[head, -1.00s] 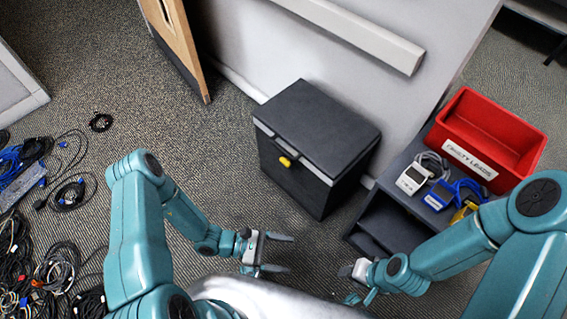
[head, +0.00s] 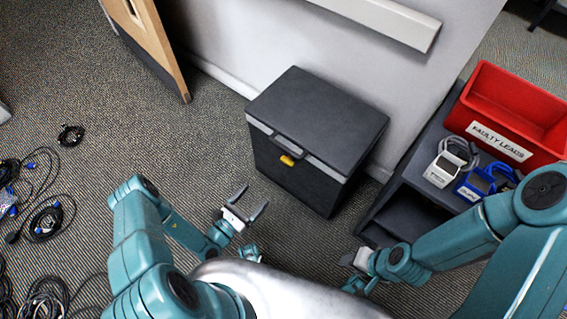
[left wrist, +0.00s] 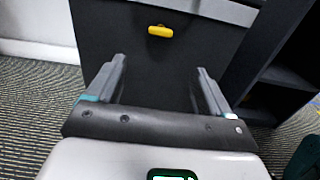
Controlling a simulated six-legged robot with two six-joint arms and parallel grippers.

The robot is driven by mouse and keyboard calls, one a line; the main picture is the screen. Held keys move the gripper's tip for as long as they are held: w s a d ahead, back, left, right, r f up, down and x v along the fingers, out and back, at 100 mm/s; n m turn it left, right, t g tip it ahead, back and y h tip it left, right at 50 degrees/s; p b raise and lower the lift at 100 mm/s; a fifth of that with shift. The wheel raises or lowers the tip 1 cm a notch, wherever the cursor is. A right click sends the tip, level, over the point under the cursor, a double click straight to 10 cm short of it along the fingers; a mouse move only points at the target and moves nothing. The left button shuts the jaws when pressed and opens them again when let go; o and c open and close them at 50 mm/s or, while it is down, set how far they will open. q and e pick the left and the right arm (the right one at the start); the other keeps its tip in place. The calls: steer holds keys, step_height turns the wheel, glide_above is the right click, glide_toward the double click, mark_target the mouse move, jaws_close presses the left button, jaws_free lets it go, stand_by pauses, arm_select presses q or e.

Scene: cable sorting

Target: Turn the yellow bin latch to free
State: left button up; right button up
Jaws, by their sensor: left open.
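The dark grey bin (head: 305,185) stands on the carpet against the wall with its lid shut. Its yellow latch (head: 287,160) sits on the front face just under the lid rim and lies roughly level. My left gripper (head: 250,202) is open and empty, in front of the bin and short of the latch. In the left wrist view the latch (left wrist: 160,31) shows ahead, above and between the open fingers (left wrist: 158,85), apart from them. My right gripper (head: 352,260) is at the lower right, away from the bin; its finger gap is not clear.
A dark shelf unit (head: 395,210) stands right of the bin, with a red "FAULTY LEADS" tray (head: 505,150) and testers (head: 443,168) on top. Tangled cables (head: 45,220) lie on the floor at left. A wooden door (head: 150,40) stands back left. Carpet before the bin is clear.

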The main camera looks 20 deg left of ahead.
mark_target(286, 163)
arm_select(q)
steer(key=b+x, duration=0.3)
steer(key=x, duration=1.1)
steer(key=shift+w+d+f, duration=0.1)
steer(key=shift+w+d, duration=0.1)
steer(key=shift+w, duration=0.05)
steer(key=shift+w+d, duration=0.2)
steer(key=shift+w, duration=0.5)
steer(key=c, duration=1)
